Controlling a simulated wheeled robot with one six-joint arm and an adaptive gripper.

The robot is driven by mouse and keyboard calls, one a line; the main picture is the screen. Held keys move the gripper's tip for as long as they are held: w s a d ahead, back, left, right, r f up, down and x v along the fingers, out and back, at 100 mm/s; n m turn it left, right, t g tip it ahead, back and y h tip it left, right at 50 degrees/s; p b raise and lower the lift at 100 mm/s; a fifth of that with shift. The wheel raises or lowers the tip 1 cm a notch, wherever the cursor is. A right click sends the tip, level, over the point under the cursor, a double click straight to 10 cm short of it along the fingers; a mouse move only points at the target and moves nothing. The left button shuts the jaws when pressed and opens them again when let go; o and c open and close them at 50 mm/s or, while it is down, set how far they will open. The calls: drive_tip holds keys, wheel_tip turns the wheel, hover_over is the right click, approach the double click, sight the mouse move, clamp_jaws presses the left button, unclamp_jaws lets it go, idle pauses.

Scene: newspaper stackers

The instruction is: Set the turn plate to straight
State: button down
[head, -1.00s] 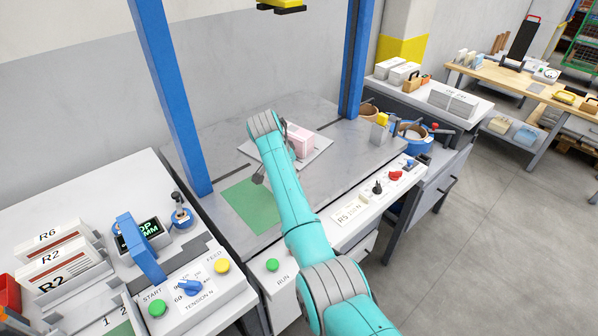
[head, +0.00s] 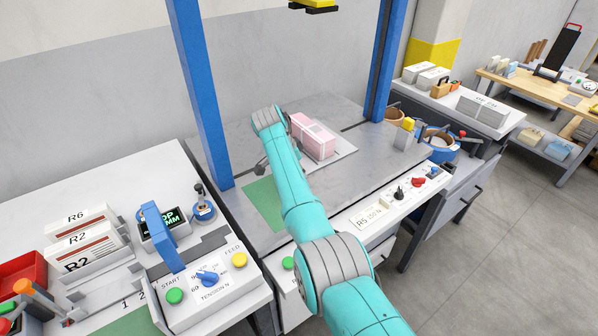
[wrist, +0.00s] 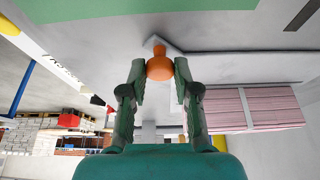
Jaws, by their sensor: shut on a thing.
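The turn plate is a flat light grey plate (head: 342,153) on the grey table, with a strapped pink bundle (head: 316,137) on it. Its visible near edge runs roughly along the table's front edge. The arm hides its left part in the head view. In the wrist view, my gripper (wrist: 160,72) is shut on an orange knob (wrist: 160,66) at the plate's corner. The pink bundle also shows in the wrist view (wrist: 255,108), to the right of the fingers. In the head view the arm hides the grip on the knob.
A green mat (head: 264,203) lies on the table left of the plate. Blue posts (head: 202,95) (head: 384,65) stand at both sides. A control panel (head: 395,195) with knobs lines the front edge. A labelled console (head: 208,285) stands at the left.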

drive_tip(key=shift+a, duration=0.2)
drive_tip(key=c, duration=0.9)
unclamp_jaws()
drive_tip(key=shift+a+f, duration=0.1)
drive_tip(key=shift+o, duration=0.2)
drive_tip(key=v, duration=1.2)
drive_tip(key=shift+s, duration=0.1)
